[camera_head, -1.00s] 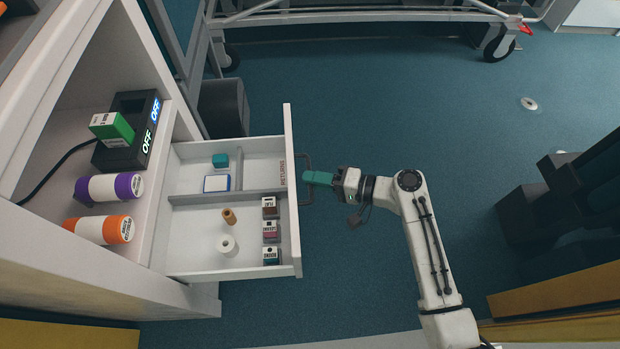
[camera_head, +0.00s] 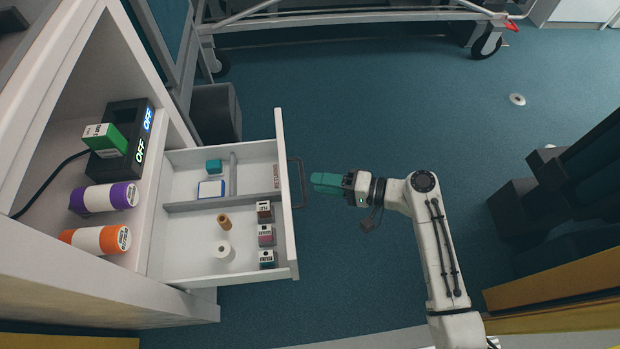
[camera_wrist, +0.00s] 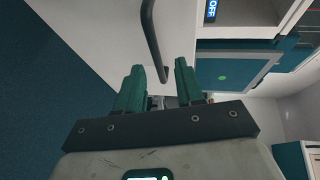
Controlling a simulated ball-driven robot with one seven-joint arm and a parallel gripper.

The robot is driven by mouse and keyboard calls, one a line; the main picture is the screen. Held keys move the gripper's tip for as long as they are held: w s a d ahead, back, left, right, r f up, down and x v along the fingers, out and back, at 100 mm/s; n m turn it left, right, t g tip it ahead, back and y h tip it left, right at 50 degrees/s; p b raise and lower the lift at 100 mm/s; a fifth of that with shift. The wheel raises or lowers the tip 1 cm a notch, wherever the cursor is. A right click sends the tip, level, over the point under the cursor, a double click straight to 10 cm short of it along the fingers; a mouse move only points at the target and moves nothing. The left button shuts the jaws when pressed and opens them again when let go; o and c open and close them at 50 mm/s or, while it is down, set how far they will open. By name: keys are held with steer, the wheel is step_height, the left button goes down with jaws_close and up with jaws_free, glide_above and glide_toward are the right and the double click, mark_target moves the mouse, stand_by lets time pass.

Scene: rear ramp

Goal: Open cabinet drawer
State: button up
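The cabinet drawer (camera_head: 210,268) is pulled well out of the white cabinet, so its compartments show from above. Its dark loop handle (camera_head: 303,184) is on the outer side of the front panel (camera_head: 286,200). My gripper (camera_head: 318,183), with teal fingers, is just right of the handle, with a small gap in the head view. In the wrist view the fingers are spread apart and empty, and the handle (camera_wrist: 151,35) runs ahead of the gap between them. The drawer front (camera_wrist: 95,35) fills the upper left there.
The drawer holds a teal block (camera_head: 213,166), a white roll (camera_head: 223,251) and several small boxes. Purple (camera_head: 105,197) and orange (camera_head: 97,240) rolls lie on the cabinet shelf beside a black OFF device (camera_head: 127,150). A wheeled frame (camera_head: 350,16) stands behind.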

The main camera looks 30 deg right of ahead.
steer(key=p+v, duration=0.1)
steer(key=v, duration=0.5)
steer(key=shift+s+d+r, duration=0.25)
steer(key=shift+s, duration=0.05)
steer(key=s+a+f+n+g+h, duration=0.2)
steer(key=s+f+n+g+h, duration=0.2)
steer(key=s+f+g, duration=0.3)
steer(key=s+d+r+n+g+h, duration=0.4)
steer(key=s+h, duration=0.3)
steer(key=s, duration=0.4)
step_height(320, 180, up, 28)
steer(key=t+p, duration=0.1)
steer(key=p, duration=2.5)
steer(key=shift+d+m+h+p, duration=0.25)
steer(key=shift+m+h+p, duration=0.1)
steer(key=shift+m+h, duration=0.05)
